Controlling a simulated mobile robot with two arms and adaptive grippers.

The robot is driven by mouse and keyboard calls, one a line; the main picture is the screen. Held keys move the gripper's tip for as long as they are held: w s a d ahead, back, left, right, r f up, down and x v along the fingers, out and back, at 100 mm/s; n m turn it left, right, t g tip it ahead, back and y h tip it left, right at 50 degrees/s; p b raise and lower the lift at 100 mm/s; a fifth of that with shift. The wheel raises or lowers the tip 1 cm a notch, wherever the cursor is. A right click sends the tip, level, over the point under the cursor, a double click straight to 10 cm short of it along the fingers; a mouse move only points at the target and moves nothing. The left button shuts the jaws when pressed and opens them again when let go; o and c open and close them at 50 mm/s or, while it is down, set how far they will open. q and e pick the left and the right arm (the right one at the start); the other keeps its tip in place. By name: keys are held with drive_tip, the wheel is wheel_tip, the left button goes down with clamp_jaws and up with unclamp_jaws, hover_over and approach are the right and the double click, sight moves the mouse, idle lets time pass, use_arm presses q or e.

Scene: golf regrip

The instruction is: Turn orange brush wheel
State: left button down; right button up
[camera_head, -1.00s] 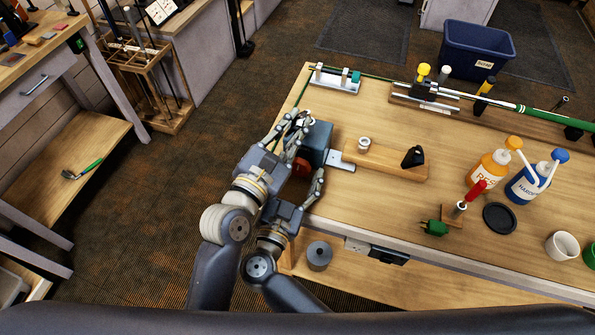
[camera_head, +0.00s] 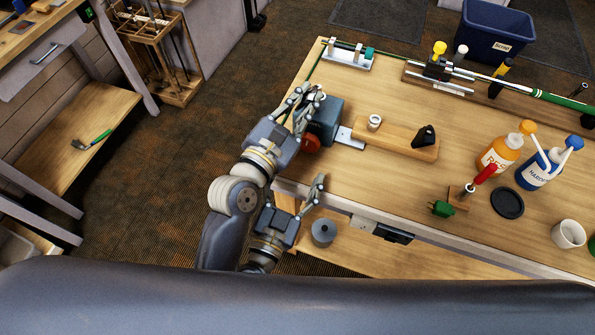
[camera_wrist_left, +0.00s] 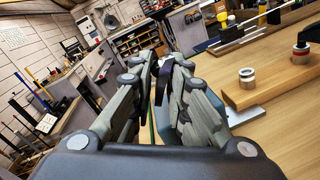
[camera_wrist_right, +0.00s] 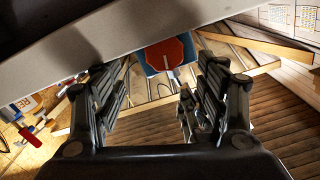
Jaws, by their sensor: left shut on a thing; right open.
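The orange-red brush wheel (camera_head: 311,142) sits on the front side of a blue-grey motor box (camera_head: 325,114) at the left end of the workbench. In the right wrist view the wheel (camera_wrist_right: 166,53) shows as a red, many-sided face before a blue body. My left gripper (camera_head: 308,95) is at the box's left side, beyond the wheel. My right gripper (camera_head: 308,193) is open and empty near the bench's front edge, apart from the wheel. Its spread fingers show in the right wrist view (camera_wrist_right: 163,105).
A wooden block (camera_head: 390,138) with a metal ring and a black piece lies right of the box. An orange bottle (camera_head: 497,157), a blue bottle (camera_head: 537,172) and a red-handled tool (camera_head: 480,177) stand farther right. A club shaft (camera_head: 553,98) lies along the back.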

sight(307, 147)
drive_tip(key=shift+s+a, duration=0.2)
drive_tip(key=shift+a, duration=0.2)
drive_tip(key=shift+a+n, duration=0.1)
drive_tip(key=shift+n, duration=1.5)
drive_tip(key=x, duration=0.7)
drive_tip(key=shift+w+d+f, duration=0.1)
drive_tip(key=shift+w+d, duration=0.1)
drive_tip(key=shift+w, duration=0.05)
drive_tip(key=shift+c, duration=0.4)
drive_tip(key=c, duration=1)
